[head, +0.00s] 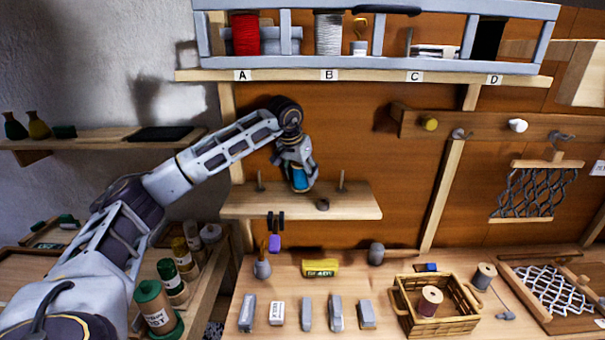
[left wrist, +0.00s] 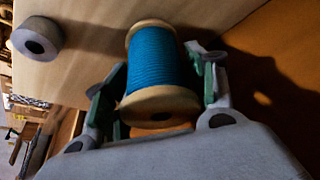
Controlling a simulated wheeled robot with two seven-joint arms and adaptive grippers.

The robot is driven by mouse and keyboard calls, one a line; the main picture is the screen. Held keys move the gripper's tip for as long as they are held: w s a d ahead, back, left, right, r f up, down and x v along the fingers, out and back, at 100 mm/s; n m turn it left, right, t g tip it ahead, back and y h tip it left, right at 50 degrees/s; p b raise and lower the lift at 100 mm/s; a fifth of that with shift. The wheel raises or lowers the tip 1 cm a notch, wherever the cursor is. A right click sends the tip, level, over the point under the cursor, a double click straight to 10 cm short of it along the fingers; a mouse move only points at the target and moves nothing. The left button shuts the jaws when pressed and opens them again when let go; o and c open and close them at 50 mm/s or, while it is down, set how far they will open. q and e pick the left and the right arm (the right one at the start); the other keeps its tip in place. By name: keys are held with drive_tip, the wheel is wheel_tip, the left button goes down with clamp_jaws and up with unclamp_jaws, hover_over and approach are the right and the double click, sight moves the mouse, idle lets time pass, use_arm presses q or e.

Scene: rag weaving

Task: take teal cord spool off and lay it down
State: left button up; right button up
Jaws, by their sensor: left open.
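The teal cord spool (head: 299,177) is at the small wooden shelf (head: 355,203), mostly covered by my left gripper (head: 300,182) in the head view. In the left wrist view the teal cord spool (left wrist: 158,60) has pale wooden flanges, and its near end shows a hole. My left gripper (left wrist: 160,88) is open, with one finger on each side of the spool. Any peg under or inside the spool is hidden. My right gripper is not in view.
A rack (head: 375,72) with spools is above.

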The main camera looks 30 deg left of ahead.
use_arm(q)
drive_tip(key=shift+w+f, duration=0.15)
drive_tip(key=shift+f, duration=0.25)
drive_tip(key=shift+c, duration=0.4)
drive_tip(key=c, duration=0.8)
